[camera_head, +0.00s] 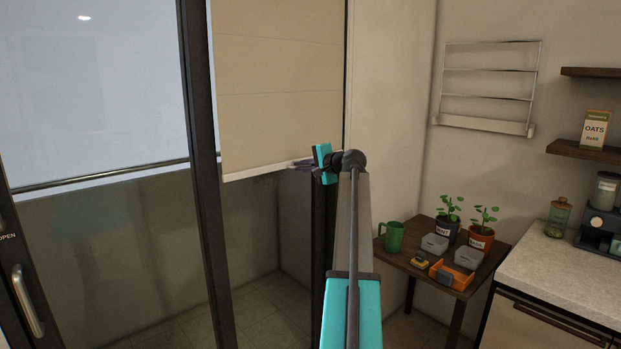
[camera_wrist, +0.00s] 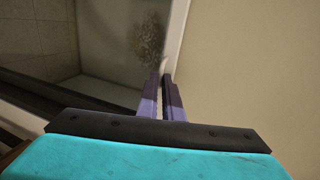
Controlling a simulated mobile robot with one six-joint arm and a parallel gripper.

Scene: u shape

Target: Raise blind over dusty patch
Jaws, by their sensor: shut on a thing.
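The beige roller blind (camera_head: 280,90) hangs partway down the right glass panel, with a pale bottom bar (camera_head: 255,172). My gripper (camera_head: 300,164) is at the right end of that bar, its purple fingers shut on it. In the wrist view, the fingertips (camera_wrist: 166,79) close on the pale bar (camera_wrist: 178,38), and the blind cloth (camera_wrist: 240,65) fills the right side. A dark, speckled dusty patch (camera_wrist: 151,38) shows on the glass just left of the bar. I cannot make out the patch in the head view.
A dark wooden side table (camera_head: 393,262) holds a green mug (camera_head: 394,237), potted plants and small boxes, right of my arm. A pale counter (camera_head: 545,268) stands further right. A wire rack (camera_head: 487,85) hangs on the wall. A dark door frame (camera_head: 205,180) stands left of the blind.

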